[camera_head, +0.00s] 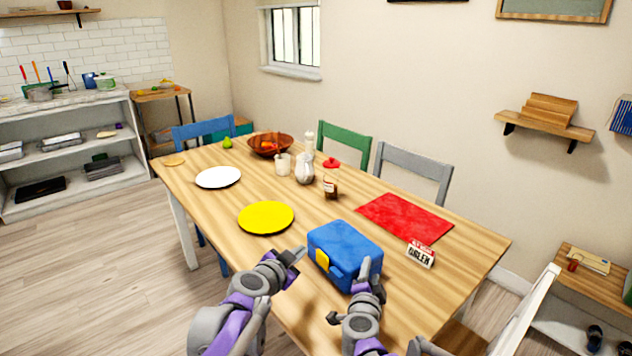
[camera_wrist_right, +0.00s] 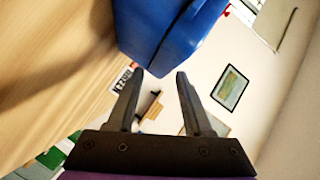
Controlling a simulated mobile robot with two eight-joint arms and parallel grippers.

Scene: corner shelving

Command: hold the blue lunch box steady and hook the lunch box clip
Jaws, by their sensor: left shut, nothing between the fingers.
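The blue lunch box (camera_head: 343,248) stands on the wooden table near its front edge. Its yellow clip (camera_head: 322,259) shows on the front face, towards the left; whether it is hooked cannot be told. My left gripper (camera_head: 297,256) is shut and empty, just left of the box and apart from the clip. My right gripper (camera_head: 370,269) is in front of the box's right part and hides some of it. In the right wrist view this gripper (camera_wrist_right: 160,77) is open with nothing between its fingers, and the blue box (camera_wrist_right: 170,35) is just beyond the fingertips.
A yellow plate (camera_head: 266,217) lies left of the box on the table (camera_head: 300,314). A red mat (camera_head: 405,217) and a small sign (camera_head: 421,255) are to its right. A jar (camera_head: 331,182) and other tableware stand behind. Chairs line the far side.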

